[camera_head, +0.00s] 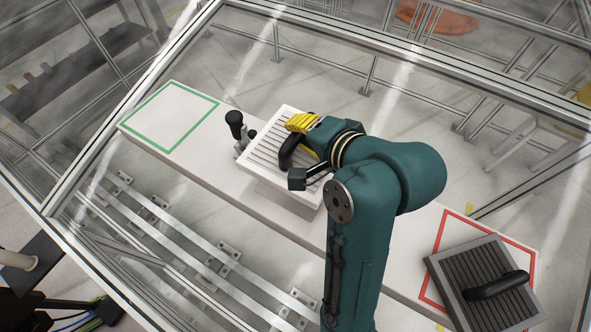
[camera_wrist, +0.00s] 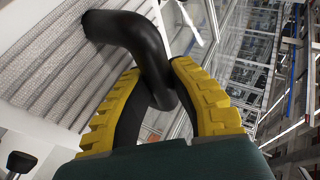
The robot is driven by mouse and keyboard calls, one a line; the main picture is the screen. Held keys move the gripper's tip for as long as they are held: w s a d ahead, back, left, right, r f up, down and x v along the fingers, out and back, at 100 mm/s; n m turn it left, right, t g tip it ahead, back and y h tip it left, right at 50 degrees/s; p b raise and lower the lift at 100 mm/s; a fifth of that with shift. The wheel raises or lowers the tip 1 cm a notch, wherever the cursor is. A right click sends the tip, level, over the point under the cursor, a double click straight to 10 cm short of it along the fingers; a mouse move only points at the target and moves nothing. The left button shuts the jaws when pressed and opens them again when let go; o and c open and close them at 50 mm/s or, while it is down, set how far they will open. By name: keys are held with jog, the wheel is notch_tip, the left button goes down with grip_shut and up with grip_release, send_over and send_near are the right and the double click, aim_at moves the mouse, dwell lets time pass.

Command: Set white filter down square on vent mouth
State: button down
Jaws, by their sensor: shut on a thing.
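The white filter (camera_head: 262,172), a square frame with dark slats and a black handle (camera_head: 290,152), is over the vent mouth's pale block (camera_head: 287,200) in the middle of the bench. My gripper (camera_head: 303,138) is shut on the handle from the right. In the wrist view, my yellow fingers (camera_wrist: 157,75) are on both sides of the black handle (camera_wrist: 130,30), with the filter's slats (camera_wrist: 50,75) at upper left. The filter hides the vent opening. I cannot tell whether it touches the vent or lies square on it.
A black-knobbed clamp (camera_head: 236,125) stands close to the filter's left corner; a black knob (camera_wrist: 21,162) shows in the wrist view. A grey filter (camera_head: 455,275) lies over the red square (camera_head: 440,235) at right. The green square (camera_head: 172,117) is empty. A metal frame (camera_head: 130,100) surrounds the bench.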

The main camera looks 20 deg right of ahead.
aim_at(300, 158)
notch_tip(300, 158, down, 8)
jog(key=shift+f+p, duration=0.1)
jog(key=shift+p, duration=0.3)
jog(key=shift+s, duration=0.1)
jog(key=shift+f, duration=0.6)
jog(key=c, duration=1.1)
grip_release()
jog(key=shift+f, duration=0.1)
jog(key=shift+o, duration=0.2)
